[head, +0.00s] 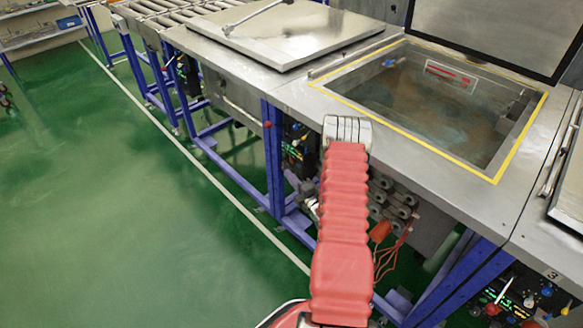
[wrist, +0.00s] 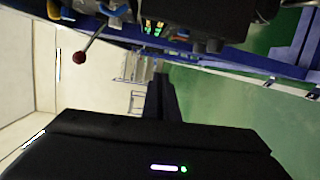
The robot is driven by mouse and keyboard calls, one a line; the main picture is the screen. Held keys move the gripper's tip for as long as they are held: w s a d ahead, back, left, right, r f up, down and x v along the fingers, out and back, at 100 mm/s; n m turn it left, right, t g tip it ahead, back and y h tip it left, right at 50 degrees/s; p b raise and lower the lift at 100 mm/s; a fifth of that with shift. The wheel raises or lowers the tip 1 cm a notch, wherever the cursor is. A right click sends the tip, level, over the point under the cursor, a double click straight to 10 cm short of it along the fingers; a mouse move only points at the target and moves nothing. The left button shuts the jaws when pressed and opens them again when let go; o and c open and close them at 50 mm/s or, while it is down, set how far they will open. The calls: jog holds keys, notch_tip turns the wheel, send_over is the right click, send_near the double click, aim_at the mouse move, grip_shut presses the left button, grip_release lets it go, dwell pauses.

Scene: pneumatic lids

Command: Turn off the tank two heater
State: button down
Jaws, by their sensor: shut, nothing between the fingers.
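The open tank (head: 385,112) holds murky water inside a yellow-edged rim, and its lid stands raised behind it. A control panel with small green lit displays (head: 296,150) sits below the bench, left of my red arm; no number is readable on it. In the wrist view the green displays (wrist: 155,27) show at the top, beside a lever with a red ball (wrist: 80,57). No heater switch can be made out. My gripper (wrist: 160,92) is shut and empty, apart from the panel. In the head view it is hidden behind my arm and the bench.
A panel marked 3 (head: 520,300) with knobs and lights is at bottom right. A shut steel lid (head: 275,35) covers the tank to the left. Blue frame legs (head: 272,160) and orange cables (head: 390,250) are close to my arm. Green floor (head: 120,210) is clear at left.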

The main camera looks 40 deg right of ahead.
aim_at(291, 161)
jog(key=shift+n+t, duration=0.3)
jog(key=shift+t, duration=0.3)
jog(key=s+f, duration=0.3)
jog(key=s, duration=0.1)
jog(key=shift+a+f, duration=0.1)
jog(key=shift+f, duration=0.2)
jog(key=shift+w, duration=0.1)
jog(key=shift+w+d+r, duration=0.1)
jog(key=shift+w+d, duration=0.9)
jog(key=shift+w, duration=0.6)
jog(key=shift+w+d+r, duration=0.15)
jog(key=shift+w+d, duration=0.85)
jog(key=shift+w, duration=0.65)
jog(key=shift+w+d+r, duration=0.1)
jog(key=shift+w+d, duration=0.9)
jog(key=shift+w, duration=0.6)
